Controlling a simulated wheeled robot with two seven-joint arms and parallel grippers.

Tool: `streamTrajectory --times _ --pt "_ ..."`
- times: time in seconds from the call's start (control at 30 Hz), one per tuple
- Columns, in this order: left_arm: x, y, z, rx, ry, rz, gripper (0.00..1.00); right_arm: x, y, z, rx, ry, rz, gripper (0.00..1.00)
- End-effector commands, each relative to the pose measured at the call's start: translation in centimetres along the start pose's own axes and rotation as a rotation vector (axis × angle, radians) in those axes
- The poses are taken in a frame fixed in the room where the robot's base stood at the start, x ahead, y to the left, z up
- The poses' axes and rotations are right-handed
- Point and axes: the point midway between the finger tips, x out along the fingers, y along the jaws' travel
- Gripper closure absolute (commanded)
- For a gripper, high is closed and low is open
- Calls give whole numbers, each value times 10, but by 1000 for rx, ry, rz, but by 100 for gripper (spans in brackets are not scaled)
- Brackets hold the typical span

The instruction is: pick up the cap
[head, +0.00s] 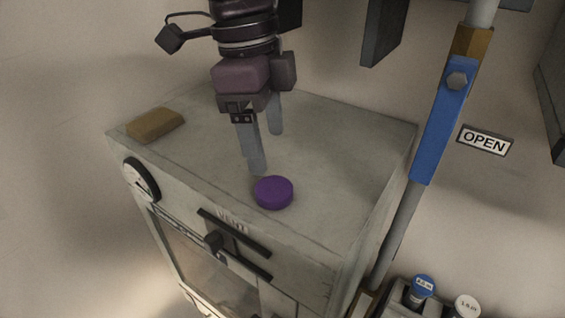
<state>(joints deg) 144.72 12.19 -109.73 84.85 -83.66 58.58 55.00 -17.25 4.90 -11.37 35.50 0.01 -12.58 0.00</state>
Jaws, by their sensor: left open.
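The purple cap (274,193) is a short round disc lying flat on top of a pale cabinet (345,150), near its front edge. My left gripper (266,150) hangs over the cabinet top, pointing down, with its two grey fingers apart and nothing between them. The nearer fingertip is just behind and left of the cap in the picture. I cannot tell whether it touches the cap. The other finger is farther back. My right gripper is not in view.
The front has a round gauge (141,179) and a vent slider (214,241). Right of the cabinet stand a pipe with a blue lever (445,120), an OPEN sign (485,141) and capped bottles (422,287). The cabinet top's right side is clear.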

Motion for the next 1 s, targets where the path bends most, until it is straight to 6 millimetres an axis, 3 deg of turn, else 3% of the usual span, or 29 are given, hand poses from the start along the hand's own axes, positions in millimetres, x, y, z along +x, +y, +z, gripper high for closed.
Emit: streamTrajectory --times 0.3,0.7,0.93,1.0 --pt "25 0 5 -12 -18 -12 28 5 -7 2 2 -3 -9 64" --pt "71 1 1 -12 -19 -14 28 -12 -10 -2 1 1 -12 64" --pt "74 1 1 -14 -18 -15 28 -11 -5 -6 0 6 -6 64" --pt "74 1 1 -13 -18 -15 36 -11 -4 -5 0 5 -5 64"
